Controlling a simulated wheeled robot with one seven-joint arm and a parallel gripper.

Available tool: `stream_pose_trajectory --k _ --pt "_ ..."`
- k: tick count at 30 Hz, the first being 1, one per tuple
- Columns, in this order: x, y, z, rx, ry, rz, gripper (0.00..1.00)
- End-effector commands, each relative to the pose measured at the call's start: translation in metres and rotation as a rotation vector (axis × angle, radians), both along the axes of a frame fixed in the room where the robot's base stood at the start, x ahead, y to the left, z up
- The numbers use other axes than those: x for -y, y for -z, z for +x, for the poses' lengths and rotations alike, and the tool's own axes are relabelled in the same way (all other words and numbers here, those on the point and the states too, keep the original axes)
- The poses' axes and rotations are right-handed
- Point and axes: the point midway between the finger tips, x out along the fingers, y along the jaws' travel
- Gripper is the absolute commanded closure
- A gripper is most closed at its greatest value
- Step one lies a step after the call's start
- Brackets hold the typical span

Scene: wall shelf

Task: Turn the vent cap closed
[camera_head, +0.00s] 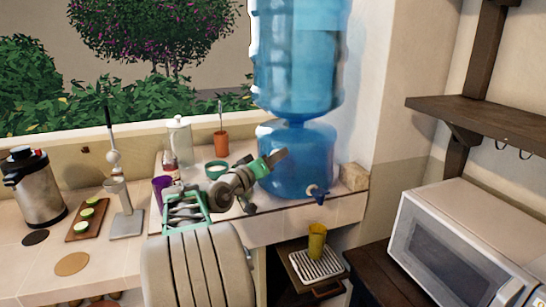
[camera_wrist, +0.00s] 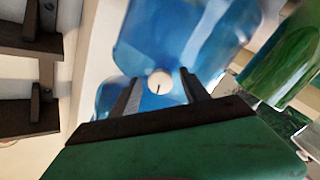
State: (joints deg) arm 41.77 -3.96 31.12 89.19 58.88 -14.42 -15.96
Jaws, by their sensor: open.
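The vent cap (camera_wrist: 159,82) is a small white disc with a short dark line on it, set against the blue water bottle (camera_wrist: 180,40) in the wrist view. My gripper (camera_wrist: 157,88) is open, with one dark finger to the left and one to the right of the cap in the picture. I cannot tell whether either finger touches the cap. The cap does not show in the head view.
A yellow cup (camera_head: 317,242) stands on a rack below. A wall shelf (camera_head: 480,122) and a microwave (camera_head: 455,250) are to the right. A glass jar (camera_head: 180,142), bowl and brown pot (camera_head: 221,144) stand on the left.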

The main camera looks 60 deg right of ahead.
Motion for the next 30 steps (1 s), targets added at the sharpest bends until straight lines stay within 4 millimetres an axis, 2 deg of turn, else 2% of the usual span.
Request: stream_pose_trajectory --k 5,25,30 --pt "0.0 0.0003 0.0004 0.0 -0.001 0.001 0.46" --pt "-0.0005 0.0002 0.0005 0.001 -0.001 0.0 1.0" --pt "-0.0005 0.0002 0.0005 0.001 -0.001 0.0 1.0"
